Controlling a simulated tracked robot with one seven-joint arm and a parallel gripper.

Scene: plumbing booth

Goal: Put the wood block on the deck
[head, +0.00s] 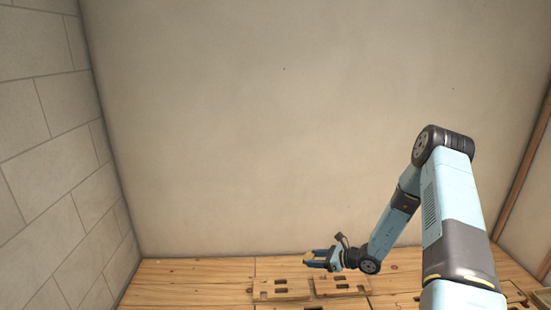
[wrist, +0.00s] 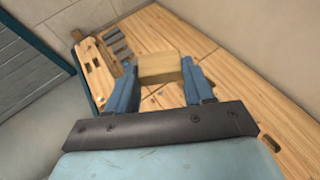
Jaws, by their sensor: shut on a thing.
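The wood block (wrist: 160,68) is a plain light-brown block between the two blue fingers of my gripper (wrist: 161,82) in the wrist view. My gripper is shut on it. In the head view my gripper (head: 318,259) reaches left, low in the picture, and a small tan part of the block (head: 308,256) shows at its fingertips. The wooden deck (wrist: 235,92) of planks lies below and beyond the block; it also shows along the bottom of the head view (head: 190,275). I cannot tell the gap between block and deck.
Slotted wooden pieces (head: 282,289) lie on the planks below my gripper. In the wrist view a wooden piece with holes (wrist: 97,70) and grey slots (wrist: 117,42) is at the left. Bare planks extend to the right.

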